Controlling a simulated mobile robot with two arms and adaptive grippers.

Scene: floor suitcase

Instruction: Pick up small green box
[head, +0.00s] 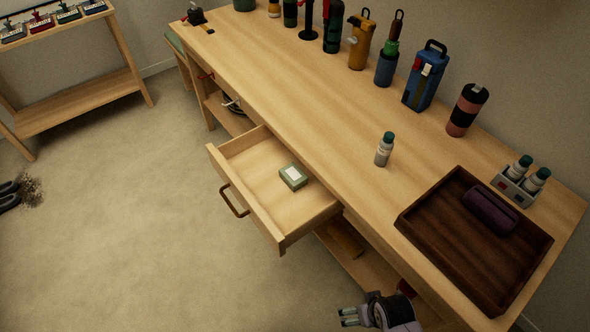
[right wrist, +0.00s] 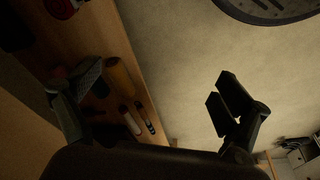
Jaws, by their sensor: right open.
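A small green box (head: 293,177) with a pale label on top lies in the open drawer (head: 240,200) of the wooden workbench. My right gripper (head: 350,316) is at the bottom of the head view, below and to the right of the drawer, apart from the box. In the right wrist view its fingers (right wrist: 150,100) are spread wide with nothing between them. The green box is not visible in the right wrist view. At the left edge of the head view, dark gripper-like fingers (head: 9,195) show over the floor; their opening is unclear.
A dark wooden tray (head: 430,217) holds a purple case (head: 490,208). A lower shelf (head: 365,262) runs beneath. The floor (head: 130,230) left of the drawer is clear.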

